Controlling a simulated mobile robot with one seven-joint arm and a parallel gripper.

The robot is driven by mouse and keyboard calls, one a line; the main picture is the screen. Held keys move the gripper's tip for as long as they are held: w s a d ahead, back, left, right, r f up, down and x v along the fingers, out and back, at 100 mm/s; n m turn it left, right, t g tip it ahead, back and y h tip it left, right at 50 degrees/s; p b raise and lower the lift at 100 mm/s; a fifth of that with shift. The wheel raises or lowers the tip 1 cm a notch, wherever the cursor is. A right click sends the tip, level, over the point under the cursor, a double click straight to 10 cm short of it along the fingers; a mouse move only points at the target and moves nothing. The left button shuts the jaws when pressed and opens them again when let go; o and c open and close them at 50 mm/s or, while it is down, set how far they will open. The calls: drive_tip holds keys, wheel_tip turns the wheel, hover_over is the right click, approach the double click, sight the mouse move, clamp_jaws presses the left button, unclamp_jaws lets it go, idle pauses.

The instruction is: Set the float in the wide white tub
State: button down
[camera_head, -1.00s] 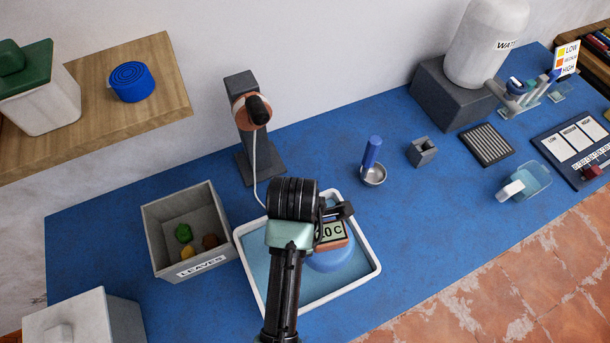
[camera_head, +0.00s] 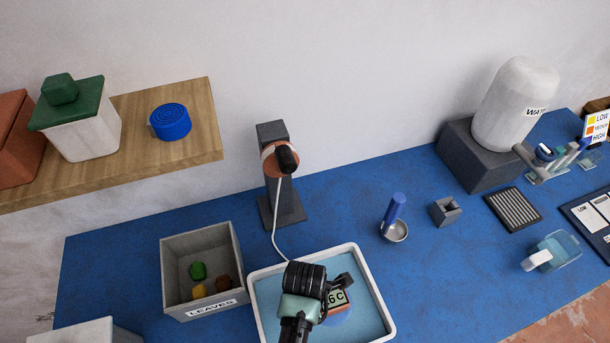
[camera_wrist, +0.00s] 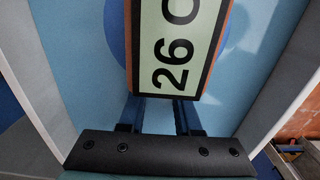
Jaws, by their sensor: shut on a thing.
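The float is a round blue body with an orange-framed display (camera_head: 338,299). Its display reads "26 C" in the wrist view (camera_wrist: 170,45). The float is inside the wide white tub (camera_head: 374,281), over the pale blue water, towards the tub's right side. The tub's pale wall also shows in the wrist view (camera_wrist: 272,75). My gripper (camera_wrist: 158,115) is shut on the float; in the head view my wrist hides part of the float and the tub. I cannot tell whether the float rests on the water or is held just above it.
A grey "LEAVES" bin (camera_head: 203,240) stands left of the tub. A dark stand (camera_head: 272,165) with a cable is behind it.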

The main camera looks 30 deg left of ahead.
drive_tip(key=shift+f, duration=0.2)
drive_tip(key=c, duration=0.6)
unclamp_jaws()
drive_tip(key=shift+r, duration=0.1)
wheel_tip(320, 180, up, 12)
drive_tip(key=shift+r, duration=0.15)
